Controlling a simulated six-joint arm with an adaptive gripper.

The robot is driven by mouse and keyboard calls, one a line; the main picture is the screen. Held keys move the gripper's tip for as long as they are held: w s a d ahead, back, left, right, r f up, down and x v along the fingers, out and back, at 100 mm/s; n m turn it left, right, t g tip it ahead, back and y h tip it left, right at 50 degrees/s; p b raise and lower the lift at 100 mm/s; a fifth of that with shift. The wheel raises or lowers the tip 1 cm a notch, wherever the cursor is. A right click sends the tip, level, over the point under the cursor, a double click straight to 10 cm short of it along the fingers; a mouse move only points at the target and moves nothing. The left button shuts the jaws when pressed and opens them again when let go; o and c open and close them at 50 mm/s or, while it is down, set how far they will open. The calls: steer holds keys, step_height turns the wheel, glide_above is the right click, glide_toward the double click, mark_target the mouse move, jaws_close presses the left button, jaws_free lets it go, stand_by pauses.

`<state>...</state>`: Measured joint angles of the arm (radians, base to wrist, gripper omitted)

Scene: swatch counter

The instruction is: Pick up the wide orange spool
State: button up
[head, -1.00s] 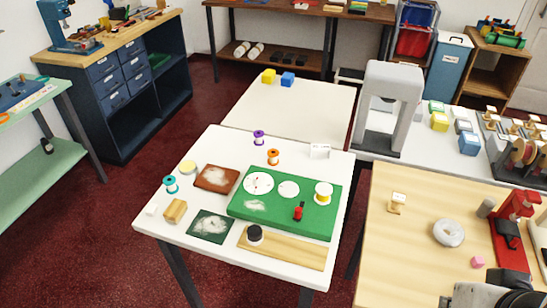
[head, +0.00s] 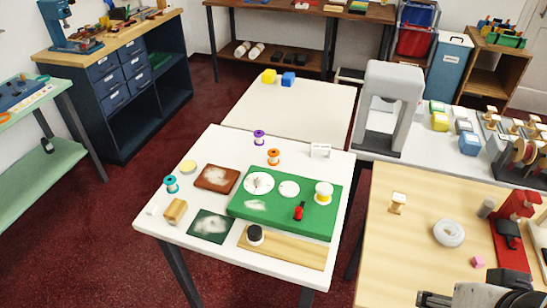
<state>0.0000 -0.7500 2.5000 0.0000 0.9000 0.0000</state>
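A teal spool (head: 171,184) stands at the table's left edge, and a spool with a yellow band (head: 324,193) stands on the green board. My gripper (head: 432,300) shows only in part at the bottom edge, right of the white table and far from the orange spool. Whether its fingers are open is unclear.
The green board (head: 285,222) carries white discs and a small red item. A brown swatch (head: 216,179), a white block (head: 320,151) and a wooden plank (head: 283,247) lie around it. A tall grey arch (head: 388,105) stands behind the wooden table (head: 400,245).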

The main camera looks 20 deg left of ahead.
steer(key=w+a+r+m+g+y, duration=0.1)
steer(key=w+a+r+m+y, duration=0.15)
steer(key=w+a, duration=0.45)
steer(key=w+a+r+m+y, duration=0.1)
steer(key=w+a+m+y, duration=0.25)
steer(key=w+a, duration=0.4)
steer(key=m+t+y, duration=0.4)
steer(key=m, duration=1.6)
glide_above(273, 157)
steer(key=s+d, duration=0.1)
steer(key=d, duration=0.2)
step_height(273, 157, down, 17)
steer(key=shift+f, duration=0.1)
steer(key=shift+f, duration=2.85)
